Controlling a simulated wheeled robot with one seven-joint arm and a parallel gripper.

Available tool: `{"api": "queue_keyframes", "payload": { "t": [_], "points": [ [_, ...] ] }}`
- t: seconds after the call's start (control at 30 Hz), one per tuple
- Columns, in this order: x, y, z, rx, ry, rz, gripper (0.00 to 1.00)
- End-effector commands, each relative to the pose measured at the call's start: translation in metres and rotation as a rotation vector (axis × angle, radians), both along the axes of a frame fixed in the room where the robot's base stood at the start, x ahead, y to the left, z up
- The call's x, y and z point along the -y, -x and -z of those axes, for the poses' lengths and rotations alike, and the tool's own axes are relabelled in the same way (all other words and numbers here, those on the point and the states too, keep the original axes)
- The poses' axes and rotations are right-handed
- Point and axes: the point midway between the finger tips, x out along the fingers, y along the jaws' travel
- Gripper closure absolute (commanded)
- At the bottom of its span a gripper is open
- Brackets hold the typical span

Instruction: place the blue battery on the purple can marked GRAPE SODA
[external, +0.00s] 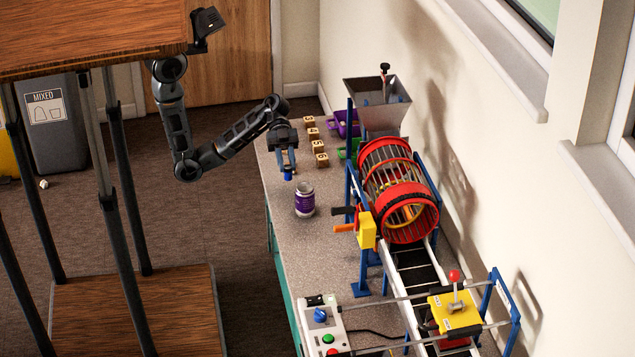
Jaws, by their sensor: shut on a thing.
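My gripper (287,167) points down over the counter's left edge. It is shut on the blue battery (288,176), which shows just below the fingertips. The purple can (304,201) stands upright on the counter, a little nearer the camera and to the right of the battery. The battery appears higher than the can's top and apart from it. The can's label is too small to read.
A red rotating drum (397,190) with a grey hopper (377,103) stands right of the can. Several lettered wooden blocks (318,146) lie behind it. A control box (321,325) sits at the front. Bare counter (325,255) lies between can and box.

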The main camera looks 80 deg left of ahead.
Motion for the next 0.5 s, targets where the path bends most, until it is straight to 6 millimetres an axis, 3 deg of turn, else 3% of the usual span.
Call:
{"api": "queue_keyframes", "payload": {
  "t": [0.3,0.5],
  "points": [
    [-0.052,-0.044,0.039,-0.004,0.0,-0.006,1.0],
    [-0.075,-0.062,0.057,-0.002,0.0,-0.003,1.0]
  ]
}}
